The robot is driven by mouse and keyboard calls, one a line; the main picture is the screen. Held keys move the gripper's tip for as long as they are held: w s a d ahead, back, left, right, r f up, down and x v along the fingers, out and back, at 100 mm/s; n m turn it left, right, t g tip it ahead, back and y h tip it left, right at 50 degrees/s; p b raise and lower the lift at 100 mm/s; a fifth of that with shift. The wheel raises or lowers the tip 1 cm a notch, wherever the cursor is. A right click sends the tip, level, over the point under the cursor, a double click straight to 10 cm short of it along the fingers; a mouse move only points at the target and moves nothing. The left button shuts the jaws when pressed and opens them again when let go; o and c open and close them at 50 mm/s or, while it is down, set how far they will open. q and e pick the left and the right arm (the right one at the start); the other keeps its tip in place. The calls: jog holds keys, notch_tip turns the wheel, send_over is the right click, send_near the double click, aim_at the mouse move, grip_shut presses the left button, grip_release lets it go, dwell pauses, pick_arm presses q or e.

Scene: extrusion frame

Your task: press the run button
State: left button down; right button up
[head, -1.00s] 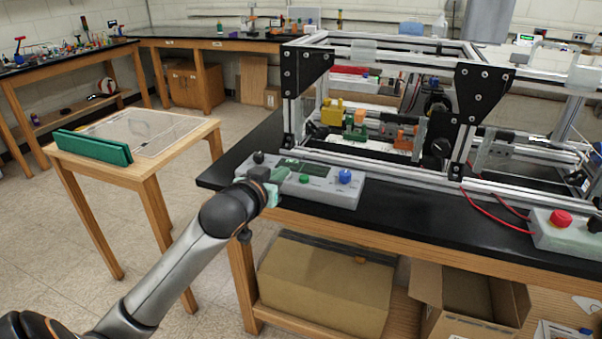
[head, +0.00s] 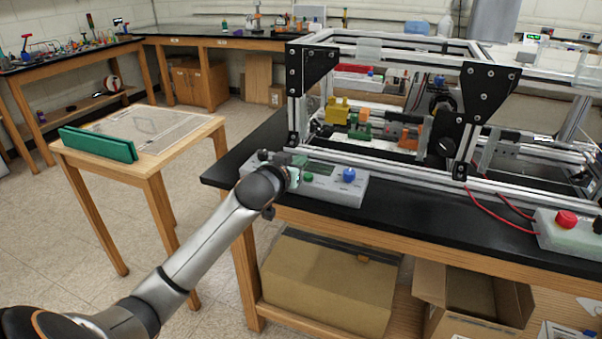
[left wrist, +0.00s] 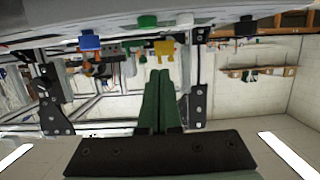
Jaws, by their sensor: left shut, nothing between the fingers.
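A grey control box (head: 335,188) lies at the near left edge of the black bench. On it are a green button (head: 308,177), a blue knob (head: 349,175) and a small display (head: 320,167). I cannot read which button is labelled run. My left gripper (head: 297,177) is shut and empty, just left of the green button; contact cannot be told. In the left wrist view the closed green fingers (left wrist: 160,75) point toward the box, with the green button (left wrist: 148,20) and blue knob (left wrist: 90,42) on its edge at the top. My right gripper is not in view.
An aluminium extrusion frame (head: 400,172) stands behind the box. A box with a red button (head: 566,220) sits at the right on the bench (head: 430,222). A small wooden table (head: 160,160) with a green block (head: 97,144) stands at the left.

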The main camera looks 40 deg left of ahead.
aim_at(308, 177)
pick_arm(q)
jog(key=f, duration=0.1)
jog(key=w+f, duration=0.1)
jog(key=f, duration=0.1)
jog(key=shift+w+a, duration=0.15)
jog(key=shift+w, duration=0.1)
jog(key=shift+f, duration=0.75)
